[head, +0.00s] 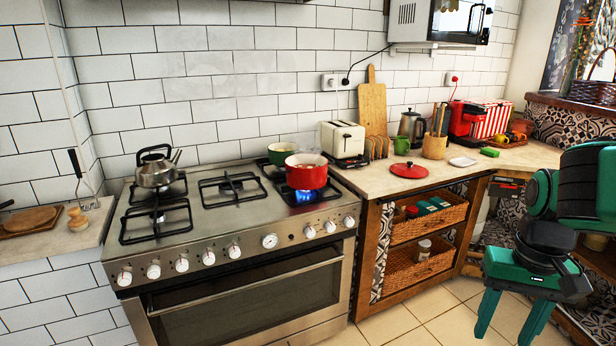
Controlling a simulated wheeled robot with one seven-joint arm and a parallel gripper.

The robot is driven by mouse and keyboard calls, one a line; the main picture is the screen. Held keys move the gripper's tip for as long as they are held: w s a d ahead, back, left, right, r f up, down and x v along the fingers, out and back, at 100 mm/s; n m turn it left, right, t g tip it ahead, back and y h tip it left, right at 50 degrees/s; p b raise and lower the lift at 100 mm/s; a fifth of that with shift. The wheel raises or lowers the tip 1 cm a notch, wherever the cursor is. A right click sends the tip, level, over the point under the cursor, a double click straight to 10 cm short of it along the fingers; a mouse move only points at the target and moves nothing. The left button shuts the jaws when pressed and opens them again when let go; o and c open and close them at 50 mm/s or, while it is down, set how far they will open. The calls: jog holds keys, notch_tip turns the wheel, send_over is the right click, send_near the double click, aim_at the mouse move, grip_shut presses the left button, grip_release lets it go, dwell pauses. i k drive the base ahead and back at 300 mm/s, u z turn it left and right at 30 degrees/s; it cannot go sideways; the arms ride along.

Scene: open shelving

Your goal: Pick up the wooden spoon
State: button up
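Several upright wooden utensils (440,120) stand in a light wooden holder (434,148) on the right counter. A wooden spoon may be among them, but they are too small to tell apart. My green gripper (506,334) is at the lower right, in front of the counter and low over the floor. Its two fingers point down and are spread apart with nothing between them. It is well apart from the holder.
A red pot (306,175) sits over a lit blue flame on the stove (240,230). The tiled floor (425,318) is clear.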

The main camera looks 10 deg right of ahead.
aim_at(441, 117)
jog(key=k, duration=0.45)
jog(key=z, duration=0.85)
jog(key=i, duration=1.05)
jog(key=z, duration=0.85)
jog(key=i, duration=1.25)
jog(key=u, duration=0.35)
jog(key=i, duration=1.25)
jog(key=u, duration=0.95)
jog(key=i, duration=0.5)
jog(key=u, duration=0.25)
